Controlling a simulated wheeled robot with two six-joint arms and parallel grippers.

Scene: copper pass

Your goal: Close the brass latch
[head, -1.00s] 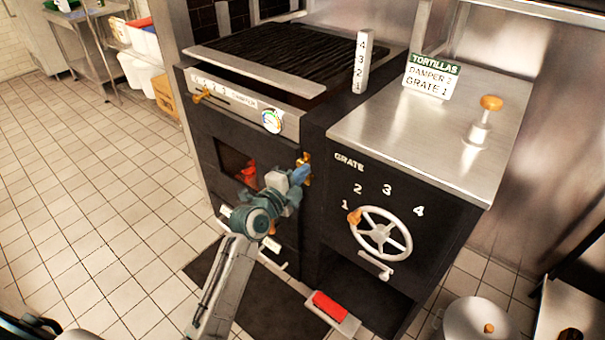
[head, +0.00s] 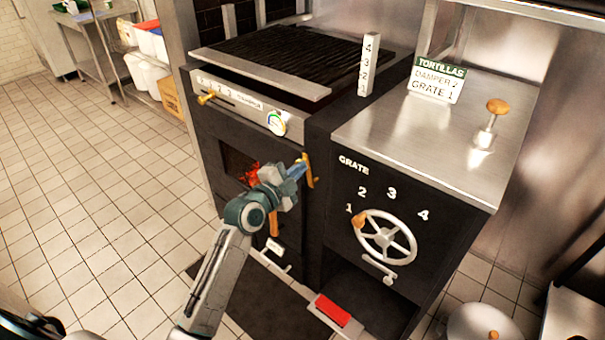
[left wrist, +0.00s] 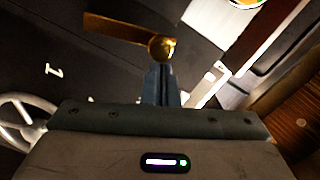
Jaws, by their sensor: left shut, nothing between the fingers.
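The brass latch (head: 310,172) sits at the right edge of the dark oven door, beside the glowing window (head: 236,165). In the head view it looks roughly upright, partly hidden by my left gripper (head: 301,168). In the left wrist view the latch (left wrist: 120,29) is a brass bar ending in a round knob. The blue fingers of my left gripper (left wrist: 161,80) are shut together and empty, with their tips right at the knob. They appear to touch it, but I cannot be sure. My right gripper is not in view.
A white handwheel (head: 386,238) with an orange knob is on the grate panel to the right. A red pedal (head: 332,309) sits low in front. A steel counter (head: 420,130) with a tortillas sign (head: 437,80) is above. Tiled floor is free at the left.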

